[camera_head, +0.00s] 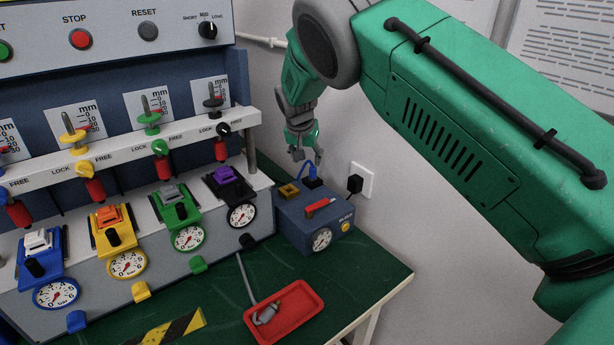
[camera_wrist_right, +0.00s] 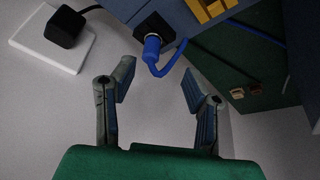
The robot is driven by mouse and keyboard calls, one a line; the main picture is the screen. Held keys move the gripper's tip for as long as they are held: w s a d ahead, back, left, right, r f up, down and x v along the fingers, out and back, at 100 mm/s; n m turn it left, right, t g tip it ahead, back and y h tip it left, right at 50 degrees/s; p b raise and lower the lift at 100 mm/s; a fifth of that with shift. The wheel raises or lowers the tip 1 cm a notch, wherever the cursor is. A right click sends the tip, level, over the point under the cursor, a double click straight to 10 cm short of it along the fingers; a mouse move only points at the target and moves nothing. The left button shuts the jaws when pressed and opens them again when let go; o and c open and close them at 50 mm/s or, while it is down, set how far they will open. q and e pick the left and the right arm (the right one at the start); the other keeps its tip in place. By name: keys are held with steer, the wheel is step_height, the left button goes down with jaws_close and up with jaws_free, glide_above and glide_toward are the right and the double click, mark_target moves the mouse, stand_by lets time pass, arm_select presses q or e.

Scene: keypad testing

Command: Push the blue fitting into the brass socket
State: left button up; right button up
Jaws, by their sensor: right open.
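The blue fitting (camera_head: 312,171) sits at a black socket (camera_head: 313,183) on top of the blue box (camera_head: 292,228). In the right wrist view the blue fitting (camera_wrist_right: 152,48) points into the black socket (camera_wrist_right: 153,27), with a thin blue hose curving off to the right. The brass socket (camera_head: 289,190) is left of it on the box, and its yellow edge shows in the wrist view (camera_wrist_right: 208,10). My right gripper (camera_head: 305,156) is above the fitting, fingers apart and empty; in the wrist view its open fingers (camera_wrist_right: 156,84) are short of the fitting. My left gripper is out of view.
A wall outlet (camera_head: 363,178) with a black plug (camera_head: 355,184) is right of the box. A large panel with dials and coloured clamps (camera_head: 170,270) fills the left. A red tray (camera_head: 307,292) holds a grey connector on the green table (camera_head: 350,285), which ends at the right.

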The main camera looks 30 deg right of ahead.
mark_target(312, 168)
steer(key=d+f, duration=0.3)
steer(key=shift+w+d, duration=0.15)
steer(key=shift+d, duration=0.05)
steer(key=shift+x, duration=1.15)
steer(key=shift+w+a+f, duration=0.2)
steer(key=shift+w+a, duration=0.05)
steer(key=shift+a, duration=0.3)
steer(key=shift+a+r, duration=0.1)
steer(key=shift+a, duration=0.2)
steer(key=shift+a+r, duration=0.15)
steer(key=shift+a, duration=0.15)
steer(key=shift+s, duration=0.1)
steer(key=shift+c, duration=0.8)
steer(key=shift+d, duration=0.1)
steer(key=c, duration=0.7)
steer(key=shift+d, duration=0.3)
jaws_close()
steer(key=shift+s+d, duration=0.1)
steer(key=shift+d, duration=0.35)
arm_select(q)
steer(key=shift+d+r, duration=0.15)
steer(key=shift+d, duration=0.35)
arm_select(e)
steer(key=shift+a, duration=0.4)
